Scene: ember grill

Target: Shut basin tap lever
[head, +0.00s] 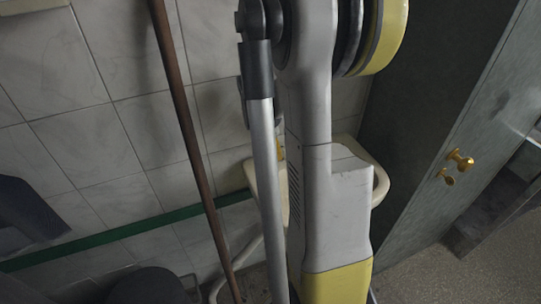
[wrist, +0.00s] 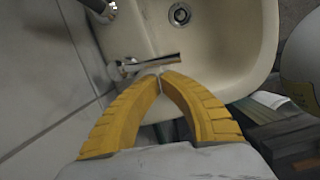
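The cream basin (wrist: 225,75) fills the upper middle of the wrist view, with its round drain (wrist: 180,14) near the top. The metal basin tap (wrist: 146,63) stands at its near rim, with a slim bar reaching right; I cannot tell lever from spout. My gripper (wrist: 160,76) has yellow fingers whose tips come together right at the tap, appearing shut. I cannot tell whether they touch the tap, and no held object is clear. In the head view the basin (head: 380,184) shows only at its edges behind my arm, which hides the tap.
A brown pole (head: 190,120) stands left of my arm, before the tiled wall (head: 85,150) with its green strip (head: 110,235). A grey-green door (head: 450,110) with a brass knob (head: 460,160) is at the right. Bare floor (head: 425,275) shows at lower right.

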